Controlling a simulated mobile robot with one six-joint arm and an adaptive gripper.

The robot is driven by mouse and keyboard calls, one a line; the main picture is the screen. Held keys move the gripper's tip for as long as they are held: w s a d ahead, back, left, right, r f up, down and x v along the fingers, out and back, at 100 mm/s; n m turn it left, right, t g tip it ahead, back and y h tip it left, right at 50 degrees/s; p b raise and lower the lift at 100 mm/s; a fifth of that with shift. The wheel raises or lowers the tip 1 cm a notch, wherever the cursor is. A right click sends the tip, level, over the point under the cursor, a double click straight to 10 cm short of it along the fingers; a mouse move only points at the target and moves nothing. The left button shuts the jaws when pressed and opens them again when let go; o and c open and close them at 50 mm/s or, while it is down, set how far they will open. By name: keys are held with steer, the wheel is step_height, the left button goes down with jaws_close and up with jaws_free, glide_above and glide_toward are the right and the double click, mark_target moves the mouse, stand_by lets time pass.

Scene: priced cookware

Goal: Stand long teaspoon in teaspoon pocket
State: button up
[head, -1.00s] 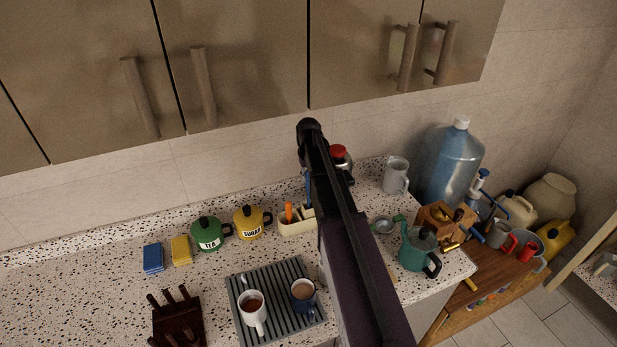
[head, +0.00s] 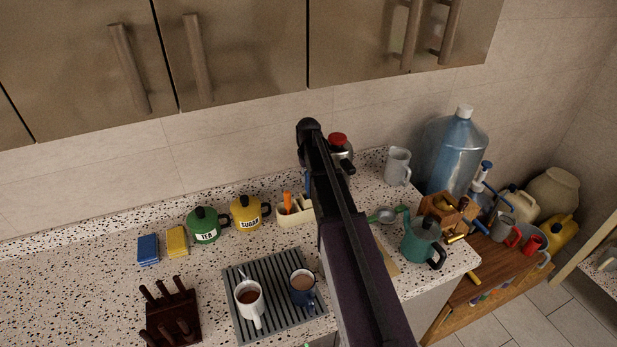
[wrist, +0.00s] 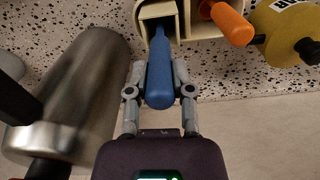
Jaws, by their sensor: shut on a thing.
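My gripper (wrist: 159,82) is shut on a blue handle, which I take to be the long teaspoon (wrist: 160,78). Its far end reaches the mouth of a compartment in the cream holder (wrist: 142,13) in the wrist view. The spoon's bowl is hidden, so how deep it sits is unclear. A bit of the blue handle also shows beside my arm in the head view (head: 308,184). There the holder (head: 296,219) stands by the wall. An orange-handled thing (head: 287,199) stands in another compartment. My arm hides my fingertips in the head view.
A yellow sugar canister (head: 247,214) and green tea canister (head: 204,226) stand left of the holder. A metal cylindrical vessel with a dark handle (wrist: 75,100) is close beside my gripper. Two mugs stand on the ridged drain mat (head: 275,325). Cabinets hang above.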

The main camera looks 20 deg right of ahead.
steer(key=shift+f, duration=0.15)
steer(key=o, duration=0.9)
steer(key=shift+o, duration=0.2)
